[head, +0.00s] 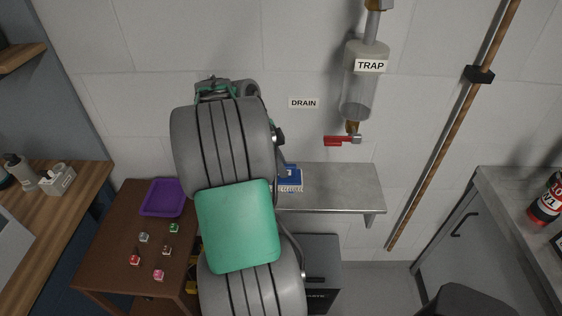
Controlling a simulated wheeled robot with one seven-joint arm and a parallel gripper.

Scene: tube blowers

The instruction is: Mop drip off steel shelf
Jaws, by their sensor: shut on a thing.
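The steel shelf (345,185) is a grey ledge on the wall, below the clear cylinder labelled TRAP. Its left part is hidden behind my arm. A blue thing with a pale, speckled lower edge (291,181) shows at the shelf's left, just right of my arm; it looks like a mop head or scrubber. My gripper (287,171) is mostly hidden behind my arm; a small grey part shows at the blue thing, and it is shut on it. I cannot tell whether the blue thing touches the shelf. No drip is discernible on the visible shelf surface.
The TRAP cylinder (362,85) with a red-handled valve (340,141) hangs above the shelf. A long wooden pole (440,150) leans in a wall clip at right. A brown table (120,240) holds a purple tray (164,197) and several small items. The shelf's right half is clear.

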